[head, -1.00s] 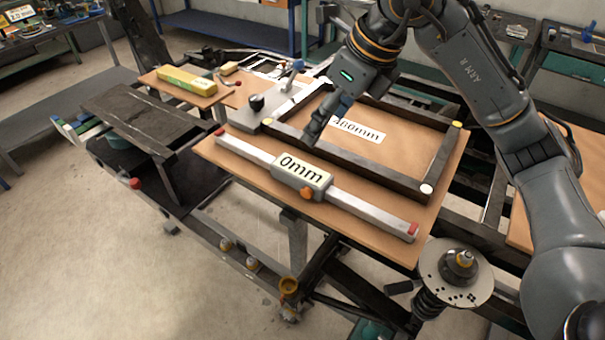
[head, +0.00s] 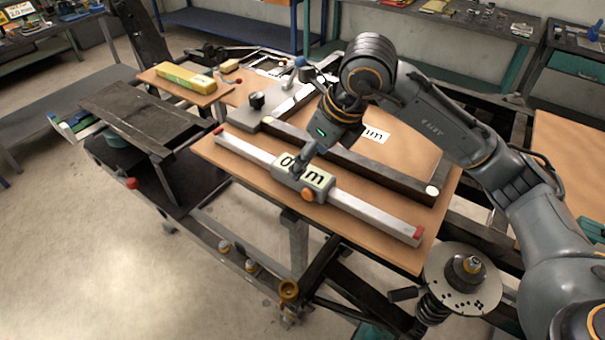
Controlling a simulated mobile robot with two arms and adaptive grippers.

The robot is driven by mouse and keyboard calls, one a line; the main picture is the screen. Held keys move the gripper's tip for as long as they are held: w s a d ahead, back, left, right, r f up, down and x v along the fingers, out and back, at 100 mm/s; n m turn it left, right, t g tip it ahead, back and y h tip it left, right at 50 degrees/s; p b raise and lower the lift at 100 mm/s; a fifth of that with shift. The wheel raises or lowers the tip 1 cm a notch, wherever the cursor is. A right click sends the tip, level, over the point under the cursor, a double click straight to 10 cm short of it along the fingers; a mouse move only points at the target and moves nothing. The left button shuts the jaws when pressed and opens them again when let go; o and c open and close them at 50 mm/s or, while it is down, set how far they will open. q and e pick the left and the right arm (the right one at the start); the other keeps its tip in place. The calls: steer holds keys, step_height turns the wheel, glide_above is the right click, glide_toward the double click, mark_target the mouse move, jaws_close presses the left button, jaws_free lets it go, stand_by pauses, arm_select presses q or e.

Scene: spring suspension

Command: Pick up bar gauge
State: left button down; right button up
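The bar gauge (head: 375,217) is a long silver bar with red ends, lying on the brown board (head: 225,164) near its front edge. Its grey middle block carries a pale display (head: 313,178) and an orange knob (head: 307,194). My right gripper (head: 298,170) points down at the middle block, in front of the display and hiding the centre of its text. The fingers look to be at or just above the block; I cannot tell whether they touch it or how far apart they are. My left gripper is not in view.
A dark rectangular frame (head: 385,177) lies behind the gauge, around a partly hidden "mm" label (head: 376,135). A yellow box (head: 186,79) sits on another board at the back left. A spring strut with a round plate (head: 440,291) stands at the front right.

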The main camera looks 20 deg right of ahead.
mark_target(302, 177)
steer(key=p+x, duration=0.1)
steer(key=x, duration=0.2)
steer(key=shift+s+a+f+p, duration=0.1)
steer(key=shift+a+f+p, duration=0.15)
steer(key=shift+p, duration=0.15)
steer(key=shift+w+f, duration=0.25)
steer(key=shift+f, duration=0.2)
steer(key=c, duration=1.5)
steer(key=shift+r, duration=0.1)
